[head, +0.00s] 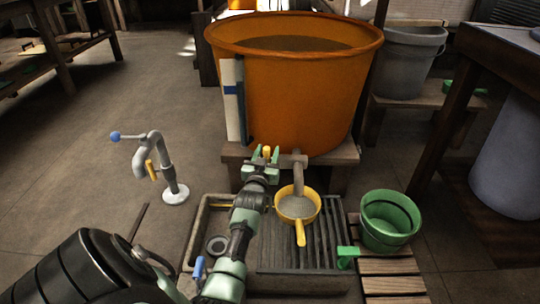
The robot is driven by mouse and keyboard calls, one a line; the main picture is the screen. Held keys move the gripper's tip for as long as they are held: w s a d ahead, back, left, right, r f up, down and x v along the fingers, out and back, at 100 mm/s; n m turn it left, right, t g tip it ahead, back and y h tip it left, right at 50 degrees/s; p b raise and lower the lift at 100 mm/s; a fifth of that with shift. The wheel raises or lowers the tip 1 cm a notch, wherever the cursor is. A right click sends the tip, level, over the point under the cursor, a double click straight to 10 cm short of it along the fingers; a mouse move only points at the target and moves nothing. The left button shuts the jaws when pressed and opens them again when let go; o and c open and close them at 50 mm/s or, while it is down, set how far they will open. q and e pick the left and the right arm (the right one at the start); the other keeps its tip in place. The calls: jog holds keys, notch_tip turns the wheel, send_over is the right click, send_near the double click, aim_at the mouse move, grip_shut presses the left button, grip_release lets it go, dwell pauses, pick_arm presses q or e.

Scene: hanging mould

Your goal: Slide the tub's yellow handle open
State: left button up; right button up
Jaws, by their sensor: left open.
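The large orange tub (300,95) stands on a low wooden stand in the middle of the head view. A grey spout (299,178) comes out at its foot. The small yellow handle (266,152) stands up just left of the spout, at the tub's base. My left gripper (266,156) is open, with one green finger on each side of the yellow handle in the picture. I cannot tell whether the fingers touch it. The gripper's body hides the handle's lower part. My right gripper is not in view.
A yellow ladle (298,207) sits below the spout over the slatted grey sink (334,270). A green bucket (390,220) stands on wooden slats at the right. A grey tap (167,165) stands at the left. A grey bucket (405,62) is behind right.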

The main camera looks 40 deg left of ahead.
pick_arm(q)
jog(key=shift+x, duration=0.75)
grip_shut()
dwell(0.9)
